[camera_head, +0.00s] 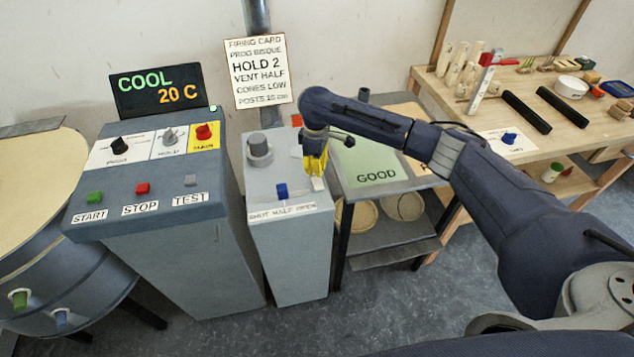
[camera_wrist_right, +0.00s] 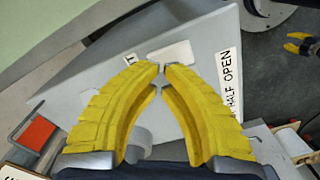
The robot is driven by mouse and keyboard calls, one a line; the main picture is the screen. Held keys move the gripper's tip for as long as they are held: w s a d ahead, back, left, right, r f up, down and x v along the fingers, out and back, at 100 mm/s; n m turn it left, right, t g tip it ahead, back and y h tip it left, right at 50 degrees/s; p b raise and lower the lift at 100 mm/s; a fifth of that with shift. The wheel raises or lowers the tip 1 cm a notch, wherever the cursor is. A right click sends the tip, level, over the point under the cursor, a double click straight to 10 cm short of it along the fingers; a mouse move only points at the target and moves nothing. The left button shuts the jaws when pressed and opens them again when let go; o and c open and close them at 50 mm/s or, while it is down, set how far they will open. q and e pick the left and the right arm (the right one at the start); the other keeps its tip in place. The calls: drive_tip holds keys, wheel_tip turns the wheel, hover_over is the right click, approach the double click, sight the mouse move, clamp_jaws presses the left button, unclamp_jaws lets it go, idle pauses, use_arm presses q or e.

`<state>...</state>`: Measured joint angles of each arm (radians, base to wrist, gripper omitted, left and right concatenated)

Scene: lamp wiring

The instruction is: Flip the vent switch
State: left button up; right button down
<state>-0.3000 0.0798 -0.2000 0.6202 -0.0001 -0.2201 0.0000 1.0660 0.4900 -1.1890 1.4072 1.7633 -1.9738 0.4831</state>
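The vent switch is a small blue lever (camera_head: 282,190) on the sloped top of a grey box (camera_head: 290,255). It stands near the middle of the label "SHUT HALF OPEN" (camera_head: 283,211). My right gripper (camera_head: 317,172) is just right of the lever, over the box's right edge, apart from it. In the right wrist view its yellow fingertips (camera_wrist_right: 161,69) nearly meet, with nothing held between them. The lever does not show there; part of the label (camera_wrist_right: 230,82) does. My left gripper (camera_wrist_right: 298,42) seems to show small at that view's upper right, fingers apart.
A grey knob (camera_head: 259,148) stands at the back of the box top. The kiln control console (camera_head: 165,240) is close on the left. A shelf stand with a green "GOOD" sheet (camera_head: 370,160) is on the right. A pipe (camera_head: 257,18) rises behind.

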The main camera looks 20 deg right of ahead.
sight(317, 179)
drive_tip(key=shift+r, duration=1.65)
